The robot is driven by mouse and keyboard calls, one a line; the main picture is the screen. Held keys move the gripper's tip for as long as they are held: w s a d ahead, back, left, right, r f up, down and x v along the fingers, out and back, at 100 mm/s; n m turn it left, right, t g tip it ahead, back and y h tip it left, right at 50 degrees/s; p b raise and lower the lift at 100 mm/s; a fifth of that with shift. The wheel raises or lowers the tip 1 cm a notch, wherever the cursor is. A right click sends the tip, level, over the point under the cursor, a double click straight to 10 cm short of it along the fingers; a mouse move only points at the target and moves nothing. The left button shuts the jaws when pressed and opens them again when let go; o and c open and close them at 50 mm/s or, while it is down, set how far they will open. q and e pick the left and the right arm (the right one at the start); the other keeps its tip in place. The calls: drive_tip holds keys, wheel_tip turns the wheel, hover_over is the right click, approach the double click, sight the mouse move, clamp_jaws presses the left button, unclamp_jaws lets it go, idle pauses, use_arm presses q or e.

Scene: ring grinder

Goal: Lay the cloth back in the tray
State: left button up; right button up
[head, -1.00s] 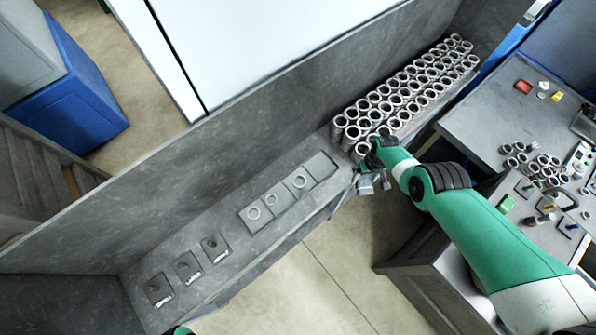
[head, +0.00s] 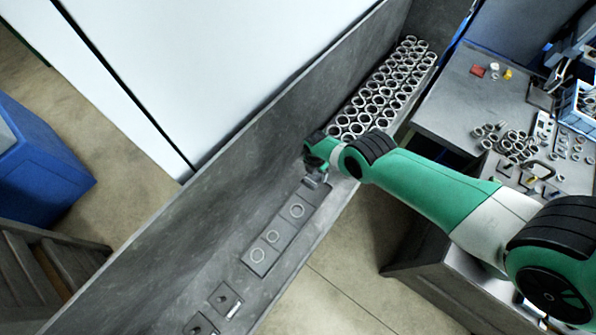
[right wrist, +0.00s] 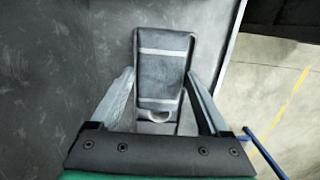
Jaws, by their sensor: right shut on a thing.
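My right gripper (head: 314,182) is low over the far end of the flat grey tray (head: 285,226) on the bench. Whether the cloth touches the tray I cannot tell. In the head view the tray holds three rings in a row; the gripper mostly hides the cloth. My left gripper is not in view.
Stacked metal rings (head: 378,92) stand on the bench beyond the gripper. A tall grey wall (head: 240,140) runs along the bench's left side. Small dark plates (head: 224,299) lie nearer.

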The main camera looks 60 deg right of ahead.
sight(315, 176)
drive_tip(key=shift+w+a, duration=0.2)
drive_tip(key=shift+w, duration=0.05)
drive_tip(key=shift+s+f, duration=0.1)
drive_tip(key=shift+s, duration=0.15)
wheel_tip(315, 176, down, 4)
drive_tip(key=b, duration=0.3)
drive_tip(key=shift+r, duration=0.2)
wheel_tip(315, 176, down, 4)
drive_tip(key=b, duration=0.4)
drive_tip(key=shift+f, duration=0.1)
